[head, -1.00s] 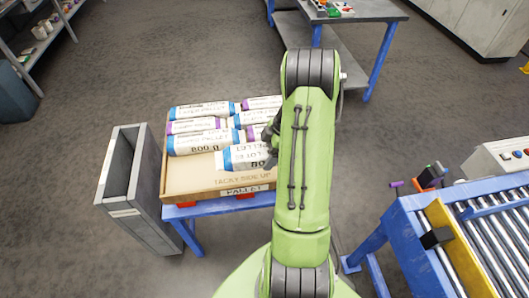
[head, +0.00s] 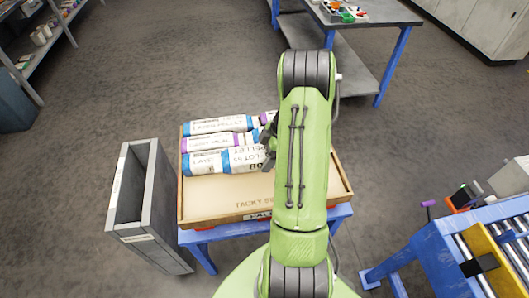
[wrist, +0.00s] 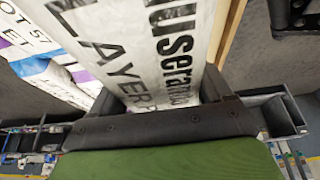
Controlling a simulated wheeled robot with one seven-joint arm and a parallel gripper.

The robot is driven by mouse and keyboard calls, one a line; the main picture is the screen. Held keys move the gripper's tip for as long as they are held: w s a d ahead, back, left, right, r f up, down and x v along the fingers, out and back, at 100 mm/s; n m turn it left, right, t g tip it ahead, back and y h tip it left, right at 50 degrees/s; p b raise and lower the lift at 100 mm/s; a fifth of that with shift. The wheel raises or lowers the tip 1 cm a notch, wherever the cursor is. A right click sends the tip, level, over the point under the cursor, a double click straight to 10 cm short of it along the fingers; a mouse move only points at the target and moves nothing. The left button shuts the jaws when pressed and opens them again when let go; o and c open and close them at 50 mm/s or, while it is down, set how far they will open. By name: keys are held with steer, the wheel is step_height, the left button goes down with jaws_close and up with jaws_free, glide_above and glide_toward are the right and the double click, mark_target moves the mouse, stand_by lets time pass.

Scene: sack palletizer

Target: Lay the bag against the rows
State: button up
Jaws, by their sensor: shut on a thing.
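My gripper (head: 268,145) is partly hidden behind my arm in the head view. In the wrist view its dark jaws are shut on a white bag (wrist: 150,45) with black lettering. The arm hides most or all of this held bag in the head view. White bags with blue or purple ends lie in rows on the tray: a back one (head: 218,125), a middle one (head: 212,142) and a front one (head: 222,162). In the wrist view, other bags (wrist: 45,70) lie to the left of the held one. I cannot tell whether they touch it.
The bags lie on a shallow tan tray (head: 225,205) on a blue stand (head: 203,238); its front part is bare. A tall grey bin (head: 130,215) stands close to its left. A blue roller conveyor (head: 440,265) is at the right. A workbench (head: 375,12) stands behind.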

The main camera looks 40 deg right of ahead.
steer(key=shift+w+f+b, duration=0.15)
steer(key=shift+f+b, duration=0.1)
steer(key=shift+f, duration=0.35)
steer(key=shift+w+f+b, duration=0.15)
steer(key=shift+f+b, duration=0.05)
steer(key=shift+f, duration=0.55)
steer(key=shift+s, duration=0.1)
steer(key=shift+f+b, duration=0.75)
steer(key=shift+b, duration=0.3)
steer(key=shift+f+b, duration=0.6)
steer(key=shift+b, duration=0.1)
steer(key=shift+f+b, duration=0.35)
